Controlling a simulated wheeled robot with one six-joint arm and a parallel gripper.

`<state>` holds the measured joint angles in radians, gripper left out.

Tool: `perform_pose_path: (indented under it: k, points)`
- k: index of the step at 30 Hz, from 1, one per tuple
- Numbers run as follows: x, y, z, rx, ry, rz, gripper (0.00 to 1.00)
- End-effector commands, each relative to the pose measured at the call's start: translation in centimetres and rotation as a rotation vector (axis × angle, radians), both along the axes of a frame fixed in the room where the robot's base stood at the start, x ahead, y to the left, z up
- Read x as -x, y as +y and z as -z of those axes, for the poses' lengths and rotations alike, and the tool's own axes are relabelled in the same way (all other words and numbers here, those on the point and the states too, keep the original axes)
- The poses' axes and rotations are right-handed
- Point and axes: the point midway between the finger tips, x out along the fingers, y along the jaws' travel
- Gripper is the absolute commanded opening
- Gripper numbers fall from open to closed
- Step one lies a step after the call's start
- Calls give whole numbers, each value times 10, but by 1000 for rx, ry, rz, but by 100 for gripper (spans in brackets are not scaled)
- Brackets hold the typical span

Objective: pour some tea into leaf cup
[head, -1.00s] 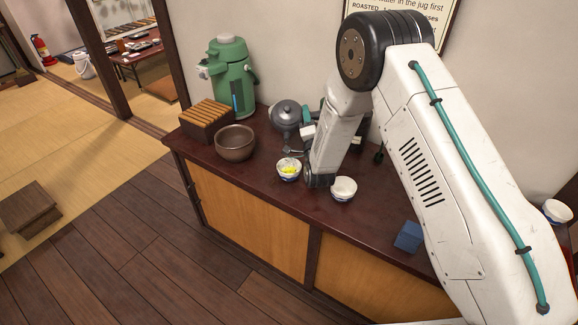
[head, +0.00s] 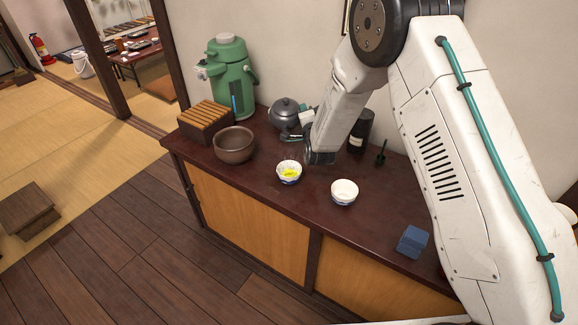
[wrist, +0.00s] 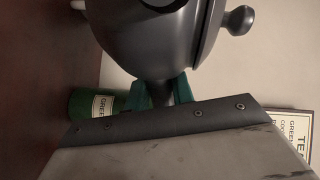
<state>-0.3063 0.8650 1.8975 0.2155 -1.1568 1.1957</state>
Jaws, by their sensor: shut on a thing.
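The dark grey teapot (head: 285,112) is at the back of the counter, left of my arm, and looks roughly upright. Whether its base touches the counter is unclear. In the wrist view, its body (wrist: 160,35) fills the top, and its lid knob points right. My gripper (wrist: 162,92) has teal fingers shut on the teapot's handle; my wrist partly hides them in the head view. The liquid inside the teapot is hidden.
An empty white cup (head: 344,192) stands right of the leaf cup. A brown bowl (head: 234,145), slatted wooden box (head: 206,118) and green dispenser (head: 233,80) are at left. A dark canister (head: 361,130) is behind my wrist. A blue block (head: 412,241) lies at right.

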Motion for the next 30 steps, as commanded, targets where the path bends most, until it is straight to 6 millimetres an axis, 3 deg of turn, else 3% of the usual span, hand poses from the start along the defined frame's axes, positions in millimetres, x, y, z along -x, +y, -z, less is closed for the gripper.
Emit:
perform_pose_path:
  k: [1, 10, 30]
  points:
    - [-2, -4, -8, -3, 21, 4, 0]
    - [-8, -17, -14, -5, 81, 15, 0]
    - [-20, -26, -27, -9, 216, 14, 0]
